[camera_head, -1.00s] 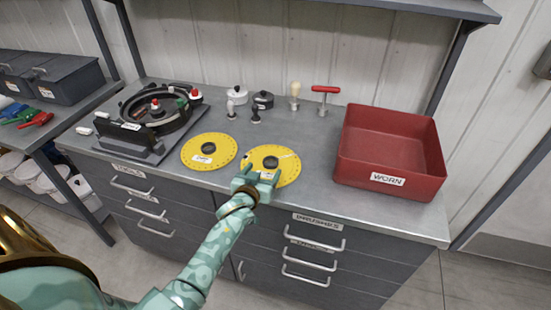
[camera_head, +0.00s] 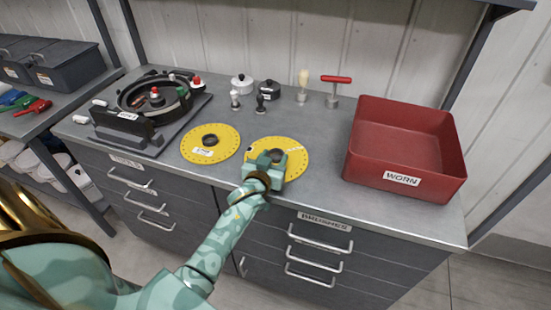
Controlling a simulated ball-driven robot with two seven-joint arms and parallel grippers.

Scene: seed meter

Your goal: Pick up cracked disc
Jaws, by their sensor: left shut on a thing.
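Two yellow perforated discs lie side by side on the grey bench top. The right disc (camera_head: 293,151) has a pale line on its right part that looks like a crack. The left disc (camera_head: 226,139) has a dark centre hub and a white label. My left gripper (camera_head: 270,160) is over the middle of the right disc, shut on its dark hub area, and hides much of its near left part. I cannot tell whether the disc is clear of the bench. My right gripper is not in view.
A red bin labelled WORN (camera_head: 403,180) stands at the right of the bench (camera_head: 310,190). A black round seed meter housing (camera_head: 150,98) stands at the left. Small knobs, a white pot (camera_head: 242,84) and a red-handled tool (camera_head: 335,88) stand behind the discs.

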